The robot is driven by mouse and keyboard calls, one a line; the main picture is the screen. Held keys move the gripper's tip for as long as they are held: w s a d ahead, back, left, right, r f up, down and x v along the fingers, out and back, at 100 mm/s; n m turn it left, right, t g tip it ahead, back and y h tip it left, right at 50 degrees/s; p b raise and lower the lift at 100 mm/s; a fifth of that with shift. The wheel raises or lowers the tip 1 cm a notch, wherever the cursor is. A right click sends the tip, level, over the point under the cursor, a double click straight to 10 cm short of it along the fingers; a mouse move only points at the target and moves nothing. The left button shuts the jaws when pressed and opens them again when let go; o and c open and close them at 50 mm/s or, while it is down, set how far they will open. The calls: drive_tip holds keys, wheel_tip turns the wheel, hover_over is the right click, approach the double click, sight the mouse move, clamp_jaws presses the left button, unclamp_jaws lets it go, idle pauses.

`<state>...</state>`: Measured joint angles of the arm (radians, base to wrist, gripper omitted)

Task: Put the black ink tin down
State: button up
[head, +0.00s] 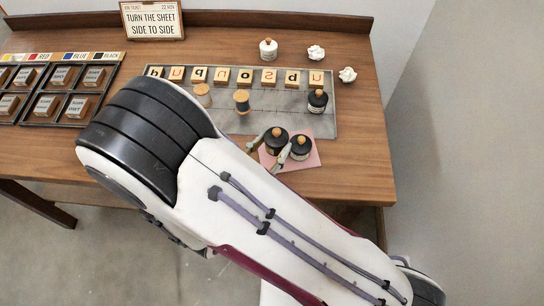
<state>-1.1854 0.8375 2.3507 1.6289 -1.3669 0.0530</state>
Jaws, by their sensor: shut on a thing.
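A black tin with a wooden knob (277,136) is between the fingers of my gripper (271,148), which is shut on it. The held tin is over the pink sheet (311,161) at the mat's front right. Its underside is hidden, so I cannot tell whether it touches the sheet. A second dark-topped tin with a knob and pale label (301,149) stands close on its right, on the pink sheet. A third dark-topped tin (317,101) stands farther back on the grey mat (333,122).
A white tin (268,50) and crumpled white pieces (316,52) are behind. Labelled trays (62,92) are left. The table's right side (358,150) is clear.

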sight(271, 166)
drive_tip(key=shift+f, duration=0.75)
drive_tip(key=shift+f, duration=2.1)
drive_tip(key=shift+f, duration=0.1)
drive_tip(key=o, duration=1.3)
drive_tip(key=shift+s+a+r, duration=0.2)
drive_tip(key=shift+s+a, duration=0.1)
drive_tip(key=shift+s, duration=0.2)
drive_tip(key=v, duration=1.1)
